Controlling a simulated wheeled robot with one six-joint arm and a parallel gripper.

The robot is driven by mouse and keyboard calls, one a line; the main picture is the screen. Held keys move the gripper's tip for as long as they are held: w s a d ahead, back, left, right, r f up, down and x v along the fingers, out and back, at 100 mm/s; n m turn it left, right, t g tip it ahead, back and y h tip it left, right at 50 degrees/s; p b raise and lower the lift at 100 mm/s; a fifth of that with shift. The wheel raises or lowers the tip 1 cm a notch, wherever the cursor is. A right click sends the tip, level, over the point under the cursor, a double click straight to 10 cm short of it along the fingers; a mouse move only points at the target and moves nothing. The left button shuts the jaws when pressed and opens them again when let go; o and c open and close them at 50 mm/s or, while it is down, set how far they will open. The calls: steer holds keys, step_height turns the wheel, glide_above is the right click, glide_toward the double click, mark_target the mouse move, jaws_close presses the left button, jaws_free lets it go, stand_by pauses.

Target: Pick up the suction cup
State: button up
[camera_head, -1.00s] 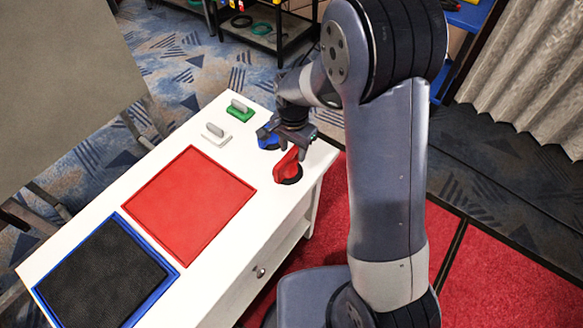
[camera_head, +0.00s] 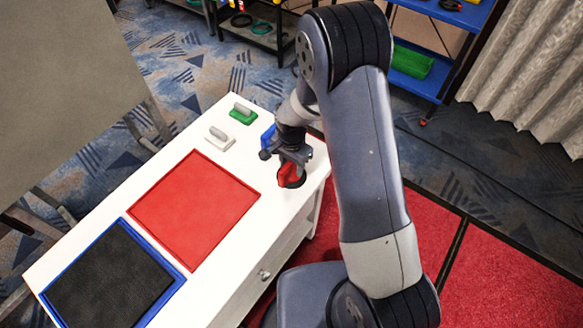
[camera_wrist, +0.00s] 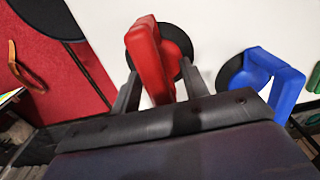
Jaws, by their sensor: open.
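A red suction cup (camera_head: 291,176) with a black round base stands on the white table near its right end. In the wrist view the red suction cup (camera_wrist: 148,58) stands between my two open fingers, its handle reaching toward the camera. My gripper (camera_head: 288,160) is over it, and the fingers (camera_wrist: 162,92) sit on either side with gaps showing. A blue suction cup (camera_head: 268,137) stands just behind, partly hidden by my gripper. In the wrist view the blue suction cup (camera_wrist: 272,78) is to the right, outside the fingers.
The white table (camera_head: 236,259) also holds a red mat (camera_head: 193,208), a black pad in a blue tray (camera_head: 172,291), a white-grey handled block (camera_head: 219,139) and a green one (camera_head: 243,113). Blue shelves (camera_head: 412,65) stand behind on the right.

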steer(key=shift+f+b, duration=0.25)
steer(key=shift+b, duration=0.15)
stand_by(0.3)
jaws_close()
stand_by(0.5)
